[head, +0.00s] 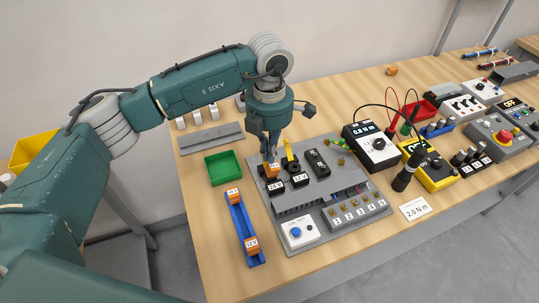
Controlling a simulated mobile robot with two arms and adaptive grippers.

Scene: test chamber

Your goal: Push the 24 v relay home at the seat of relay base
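My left gripper (270,158) points down over the grey panel, its fingers closed at the top of an orange relay (271,171). The relay's label is too small to read surely. The relay is upright at the back of a black relay base (276,188) on the panel; whether it is fully seated cannot be told. A second black base (299,180) with a white label is just to the right. Two more orange relays sit on a blue rail: one at the far end (234,194), one at the near end (251,244). My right gripper is not in view.
A green tray (223,168) lies left of the panel (323,188). A yellow lever-like part (290,157) and a black module (318,162) stand close right of the gripper. A white button box (297,232) is in front; meters (371,147) stand to the right.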

